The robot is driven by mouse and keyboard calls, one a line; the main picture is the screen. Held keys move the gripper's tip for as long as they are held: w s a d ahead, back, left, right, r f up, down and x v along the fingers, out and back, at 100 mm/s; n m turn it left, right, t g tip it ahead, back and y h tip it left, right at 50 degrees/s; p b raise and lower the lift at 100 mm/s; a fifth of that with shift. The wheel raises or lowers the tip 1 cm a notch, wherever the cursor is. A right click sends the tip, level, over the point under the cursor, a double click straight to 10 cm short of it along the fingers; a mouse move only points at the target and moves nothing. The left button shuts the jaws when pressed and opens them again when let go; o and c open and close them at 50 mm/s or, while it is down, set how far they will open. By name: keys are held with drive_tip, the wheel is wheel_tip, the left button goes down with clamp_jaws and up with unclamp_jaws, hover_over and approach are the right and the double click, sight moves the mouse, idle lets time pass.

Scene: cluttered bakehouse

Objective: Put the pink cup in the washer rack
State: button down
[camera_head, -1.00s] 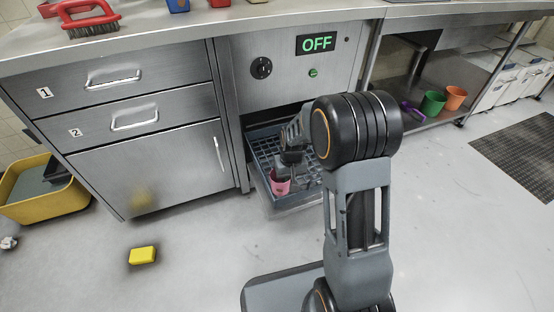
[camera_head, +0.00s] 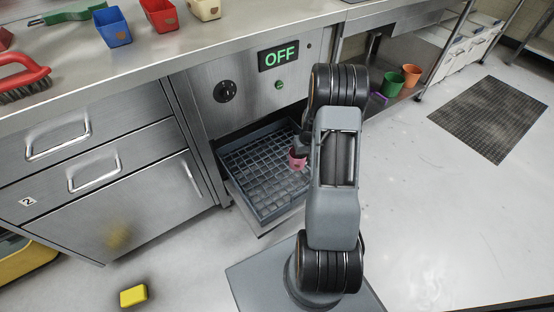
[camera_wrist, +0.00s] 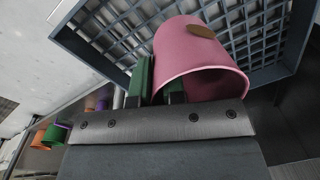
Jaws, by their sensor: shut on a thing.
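The pink cup (camera_head: 298,161) is at the right side of the washer rack, partly hidden by my arm. In the wrist view the pink cup (camera_wrist: 190,55) is large, with a brown spot on its side and its open mouth towards the camera. My gripper (camera_wrist: 155,82) has green fingers shut on the cup's wall. The blue-grey washer rack (camera_head: 258,212) is a gridded tray pulled out under the OFF panel. The rack also shows behind the cup in the wrist view (camera_wrist: 95,52). I cannot tell whether the cup touches the rack.
Green (camera_head: 411,75) and orange (camera_head: 391,84) cups and a purple item (camera_head: 378,98) stand on the low shelf at right. A yellow block (camera_head: 133,296) lies on the floor. Blue (camera_head: 113,28), red and cream containers stand on the counter. A dark floor mat (camera_head: 490,117) lies at right.

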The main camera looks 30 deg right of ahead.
sight(292, 167)
drive_tip(key=a+f+b, duration=0.2)
drive_tip(key=a+f, duration=0.2)
drive_tip(key=a, duration=0.1)
drive_tip(key=shift+a+f, duration=0.1)
drive_tip(key=shift+f, duration=0.3)
drive_tip(key=shift+w+a+f+b, duration=0.25)
drive_tip(key=shift+a+f+b, duration=0.2)
drive_tip(key=shift+a+f, duration=0.7)
drive_tip(key=shift+w+a+f+b, duration=0.25)
drive_tip(key=shift+a+f+b, duration=0.2)
drive_tip(key=shift+a+f, duration=0.65)
drive_tip(key=shift+f+b, duration=0.95)
drive_tip(key=shift+f, duration=1.1)
drive_tip(key=shift+f, duration=0.1)
drive_tip(key=c, duration=1.2)
unclamp_jaws()
